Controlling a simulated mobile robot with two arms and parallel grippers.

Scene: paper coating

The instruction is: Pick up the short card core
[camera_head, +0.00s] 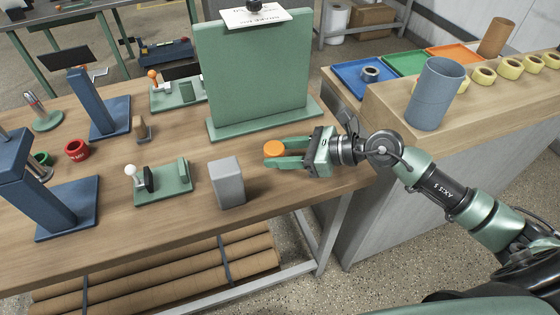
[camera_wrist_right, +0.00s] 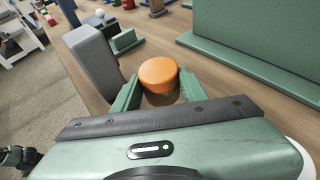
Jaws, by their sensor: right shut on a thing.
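My right gripper (camera_head: 287,154) reaches in from the right over the wooden workbench, in front of the upright green panel. It is shut on a short round orange piece (camera_head: 273,148); the wrist view shows this orange piece (camera_wrist_right: 159,74) between the two green fingers. Its lower part is partly hidden, and I cannot tell whether it is the short card core. A brown card-like tube (camera_head: 496,37) stands upright on the right-hand counter, far from the gripper. My left gripper is out of view.
A grey block (camera_head: 227,183) stands just left of the gripper. The green panel (camera_head: 252,75) rises behind it. Green clamps and blue stands (camera_head: 62,205) fill the bench's left. A blue-grey tube (camera_head: 436,93), yellow rolls (camera_head: 483,75) and coloured trays (camera_head: 406,61) occupy the counter.

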